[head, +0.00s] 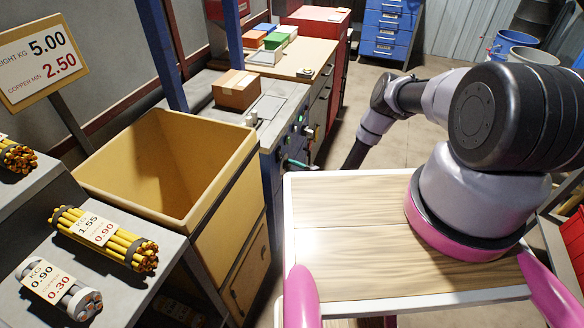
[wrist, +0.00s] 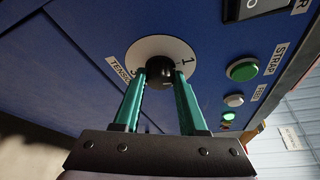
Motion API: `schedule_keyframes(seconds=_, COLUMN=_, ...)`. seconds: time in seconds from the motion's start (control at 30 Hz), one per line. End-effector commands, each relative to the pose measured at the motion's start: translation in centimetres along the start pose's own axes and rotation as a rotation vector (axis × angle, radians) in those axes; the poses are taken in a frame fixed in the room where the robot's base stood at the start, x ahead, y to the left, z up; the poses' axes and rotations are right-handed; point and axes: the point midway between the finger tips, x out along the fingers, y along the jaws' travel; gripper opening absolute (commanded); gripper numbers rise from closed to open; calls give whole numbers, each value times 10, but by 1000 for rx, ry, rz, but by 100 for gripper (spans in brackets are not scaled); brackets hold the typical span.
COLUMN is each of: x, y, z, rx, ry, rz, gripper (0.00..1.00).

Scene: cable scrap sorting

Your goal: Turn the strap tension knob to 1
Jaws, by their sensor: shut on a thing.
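The strap tension knob (wrist: 160,68) is a black round knob on a white dial plate (wrist: 150,46), set in a blue panel, in the wrist view. The dial shows a 1 at its right and a 3 at its lower left, with a TENSION label beside it. I cannot make out a pointer on the knob. My gripper (wrist: 159,80) has its two teal fingers on either side of the knob, shut on it. In the head view my gripper (head: 298,164) shows small and teal at the blue cabinet's front; the knob itself is hard to make out there.
Green STRAP (wrist: 243,69) and white FEED (wrist: 233,100) buttons sit right of the dial, with a black switch (wrist: 256,8) above. In the head view, a yellow bin (head: 228,170) stands left of the cabinet (head: 270,165); a cardboard box (head: 236,90) lies on top.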

Motion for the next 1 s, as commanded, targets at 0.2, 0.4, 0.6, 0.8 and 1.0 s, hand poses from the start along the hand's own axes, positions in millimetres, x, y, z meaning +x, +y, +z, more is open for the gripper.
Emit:
schedule_keyframes(seconds=0.2, x=-1, y=2, z=-1, rx=-94, ry=1, rz=-38, gripper=0)
schedule_keyframes(seconds=0.4, x=-1, y=2, z=0, rx=-136, ry=0, rz=-55, gripper=0)
schedule_keyframes(seconds=0.6, x=-1, y=2, z=0, rx=-148, ry=0, rz=-59, gripper=0)
schedule_keyframes(seconds=0.8, x=-1, y=2, z=0, rx=-148, ry=-1, rz=-59, gripper=0)
schedule_keyframes(seconds=1.0, x=-1, y=2, z=0, rx=-148, ry=-1, rz=-59, gripper=71)
